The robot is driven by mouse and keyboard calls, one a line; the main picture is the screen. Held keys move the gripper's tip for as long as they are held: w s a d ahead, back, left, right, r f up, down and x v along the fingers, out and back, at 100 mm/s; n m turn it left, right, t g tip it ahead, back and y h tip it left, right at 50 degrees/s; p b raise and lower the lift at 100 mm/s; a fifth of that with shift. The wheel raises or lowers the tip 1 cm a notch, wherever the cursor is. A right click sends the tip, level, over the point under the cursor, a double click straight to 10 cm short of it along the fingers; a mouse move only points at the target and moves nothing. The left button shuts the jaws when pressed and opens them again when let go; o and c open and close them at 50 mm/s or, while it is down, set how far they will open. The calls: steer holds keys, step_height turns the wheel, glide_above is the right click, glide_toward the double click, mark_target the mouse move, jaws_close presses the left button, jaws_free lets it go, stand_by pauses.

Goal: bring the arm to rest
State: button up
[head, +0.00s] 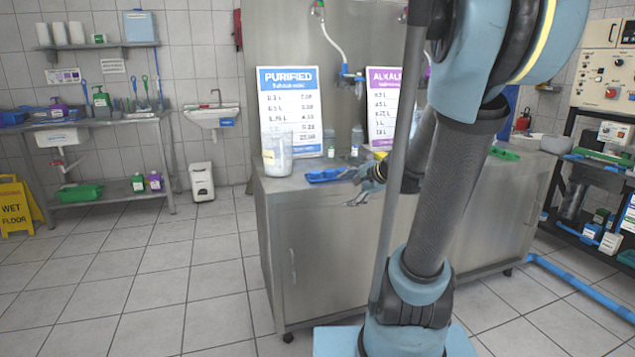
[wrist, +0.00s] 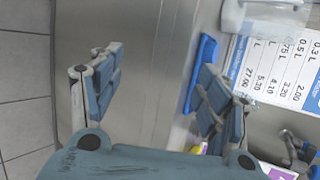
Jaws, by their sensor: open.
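My gripper (head: 362,186) is in front of the steel counter's top front edge in the head view, partly hidden by my own arm. In the wrist view, my gripper (wrist: 158,88) has its two blue-grey fingers wide apart, with nothing between them but the counter's steel front behind. A blue tray (head: 325,175) lies on the counter just left of the gripper in the head view. In the wrist view the blue tray (wrist: 201,70) shows beside the right finger, which seems apart from it.
The steel counter (head: 325,265) carries a clear container (head: 277,158), small bottles and a white PURIFIED price board (head: 290,105). A yellow wet-floor sign (head: 18,205) stands far left. A rack (head: 600,170) stands at right. The tiled floor (head: 170,270) left of the counter is clear.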

steer(key=s+d+f+n+g+h, duration=0.2)
steer(key=s+d+f+n, duration=0.1)
steer(key=s, duration=0.5)
steer(key=s+d+f+n+g+h, duration=0.2)
steer(key=s+f+n, duration=0.1)
steer(key=s+n, duration=0.3)
steer(key=s+d+f+n+g+h, duration=0.2)
steer(key=s+d+f+n, duration=0.1)
steer(key=s, duration=0.7)
steer(key=shift+s+d+f+n+h, duration=0.3)
steer(key=shift+s+f+n+h, duration=0.1)
steer(key=shift+f+n, duration=0.25)
steer(key=shift+r, duration=0.1)
steer(key=shift+w+f, duration=0.2)
steer(key=shift+w, duration=0.3)
